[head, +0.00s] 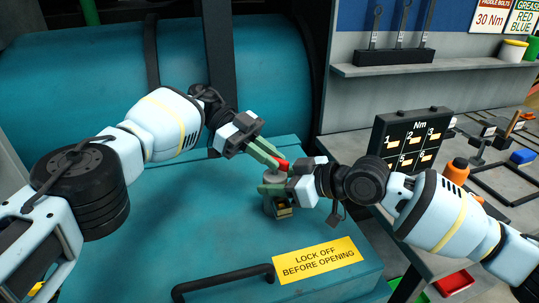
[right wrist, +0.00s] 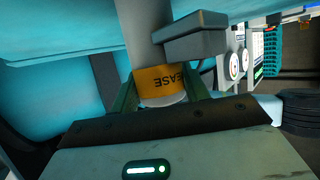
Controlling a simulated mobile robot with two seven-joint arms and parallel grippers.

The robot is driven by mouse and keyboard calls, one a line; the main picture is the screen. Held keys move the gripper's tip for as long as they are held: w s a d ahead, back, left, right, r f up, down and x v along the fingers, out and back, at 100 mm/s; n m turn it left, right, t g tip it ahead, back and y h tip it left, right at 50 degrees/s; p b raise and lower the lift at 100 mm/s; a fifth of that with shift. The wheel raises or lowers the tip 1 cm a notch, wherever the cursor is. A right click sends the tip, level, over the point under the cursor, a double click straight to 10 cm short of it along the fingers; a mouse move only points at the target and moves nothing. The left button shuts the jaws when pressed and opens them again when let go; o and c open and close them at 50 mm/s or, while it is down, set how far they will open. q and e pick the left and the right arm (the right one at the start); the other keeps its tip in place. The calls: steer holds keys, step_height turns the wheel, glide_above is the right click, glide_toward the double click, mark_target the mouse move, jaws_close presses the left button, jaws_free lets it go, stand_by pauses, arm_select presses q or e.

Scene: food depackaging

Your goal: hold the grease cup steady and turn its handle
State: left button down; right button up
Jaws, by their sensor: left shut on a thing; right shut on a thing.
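The grease cup (head: 272,175) stands on the teal housing, mostly hidden by my grippers in the head view. Its yellow-orange band with the letters "EASE" (right wrist: 162,86) shows upside down in the right wrist view. My right gripper (head: 273,188) comes from the right and is shut on the cup body, one green finger on each side of the band. The red handle (head: 283,164) is at the top of the cup. My left gripper (head: 272,157) reaches down from the upper left and is shut on the handle, its fingertips partly covering it.
A yellow "LOCK OFF BEFORE OPENING" label (head: 315,260) and a dark bar handle (head: 222,281) are on the housing in front. A black Nm board (head: 410,142) stands on the bench to the right, beside an orange bottle (head: 456,171). The housing top left of the cup is clear.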

arm_select(q)
steer(key=shift+r, duration=0.1)
stand_by(0.4)
steer(key=c, duration=1.4)
jaws_free()
steer(key=shift+c, duration=0.2)
step_height(320, 180, up, 10)
steer(key=shift+s, duration=0.1)
